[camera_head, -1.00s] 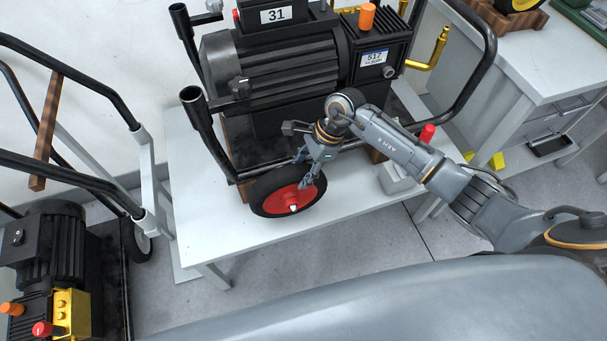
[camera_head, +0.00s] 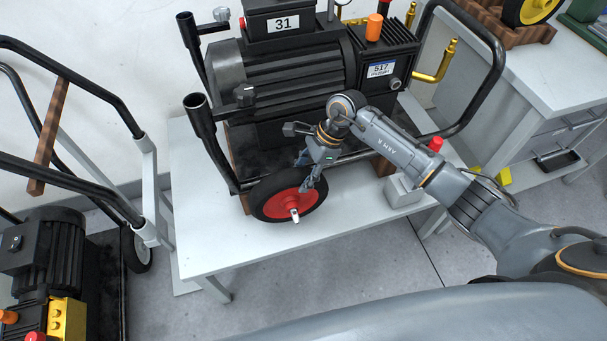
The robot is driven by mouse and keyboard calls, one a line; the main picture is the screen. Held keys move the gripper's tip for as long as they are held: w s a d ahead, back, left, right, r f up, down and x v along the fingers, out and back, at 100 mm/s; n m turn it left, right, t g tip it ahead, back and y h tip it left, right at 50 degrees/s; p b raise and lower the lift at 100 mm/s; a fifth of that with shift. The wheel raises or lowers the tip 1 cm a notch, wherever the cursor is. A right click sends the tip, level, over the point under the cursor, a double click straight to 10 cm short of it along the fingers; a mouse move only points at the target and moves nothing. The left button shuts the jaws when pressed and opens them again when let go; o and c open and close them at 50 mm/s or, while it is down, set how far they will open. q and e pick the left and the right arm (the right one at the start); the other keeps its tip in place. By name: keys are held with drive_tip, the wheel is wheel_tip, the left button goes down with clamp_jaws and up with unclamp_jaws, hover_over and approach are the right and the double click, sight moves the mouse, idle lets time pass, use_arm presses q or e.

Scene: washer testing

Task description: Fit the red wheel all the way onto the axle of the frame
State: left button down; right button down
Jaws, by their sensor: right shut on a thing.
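The red wheel (camera_head: 277,207) with its black tyre stands upright at the near left corner of the black frame (camera_head: 215,150), above the white table. The pale end of the axle (camera_head: 295,215) sticks out through the middle of the hub toward me. My right gripper (camera_head: 308,185) reaches in from the right and is shut on the wheel at its upper right side. The inner side of the wheel is hidden, so I cannot tell whether a gap is left between it and the frame. My left gripper is not in view.
The frame carries a dark motor (camera_head: 285,80) and stands on a white table (camera_head: 215,240). A grey box (camera_head: 400,192) is right of the wheel on the table. A second cart (camera_head: 145,160) stands at the left.

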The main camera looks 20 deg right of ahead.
drive_tip(key=shift+r, duration=0.1)
drive_tip(key=c, duration=0.6)
unclamp_jaws()
drive_tip(key=v, duration=1.2)
